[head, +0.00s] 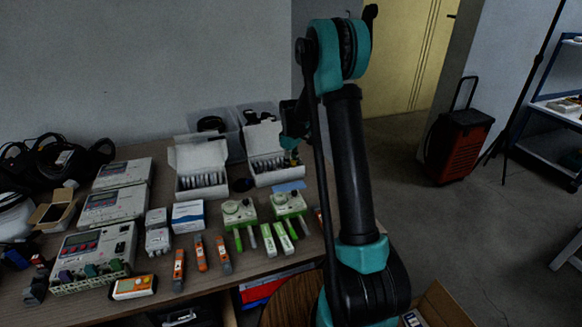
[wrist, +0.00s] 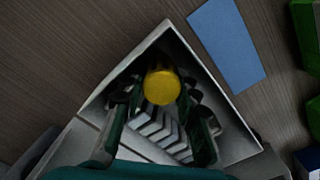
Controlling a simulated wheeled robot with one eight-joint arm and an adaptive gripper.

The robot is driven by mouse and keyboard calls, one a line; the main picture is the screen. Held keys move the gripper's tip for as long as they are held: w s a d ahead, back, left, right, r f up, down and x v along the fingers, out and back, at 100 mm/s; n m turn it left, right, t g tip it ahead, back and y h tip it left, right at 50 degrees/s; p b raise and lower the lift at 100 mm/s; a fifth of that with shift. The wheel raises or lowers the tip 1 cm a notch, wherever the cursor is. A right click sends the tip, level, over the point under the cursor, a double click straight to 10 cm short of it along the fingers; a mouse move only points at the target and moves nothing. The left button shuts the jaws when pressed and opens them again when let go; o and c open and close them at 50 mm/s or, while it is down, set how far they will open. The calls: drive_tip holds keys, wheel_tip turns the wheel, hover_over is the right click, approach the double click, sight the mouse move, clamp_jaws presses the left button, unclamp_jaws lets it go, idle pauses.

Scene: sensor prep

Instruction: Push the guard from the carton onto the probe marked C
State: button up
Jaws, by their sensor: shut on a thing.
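The right white carton (head: 279,178) stands open on the table in the head view, with a row of pale pieces in it. My gripper (head: 291,150) is over this carton. In the wrist view the carton's wall (wrist: 237,140) surrounds my gripper (wrist: 161,95), whose dark fingers are closed on a yellow round-ended guard (wrist: 162,87). Several pale pieces (wrist: 155,128) lie in a row beneath. Whether the guard still touches the carton is hidden. Green-and-white probes (head: 268,240) and orange probes (head: 201,253) lie at the table's front. The mark C cannot be read on any.
A second open white carton (head: 203,188) stands to the left. Two green-and-white dial instruments (head: 239,212) (head: 288,203) stand before the cartons. A blue sheet (wrist: 228,42) lies beside the right carton. Grey instrument boxes (head: 113,205) fill the table's left.

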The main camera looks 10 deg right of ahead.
drive_tip(key=shift+r, duration=2.55)
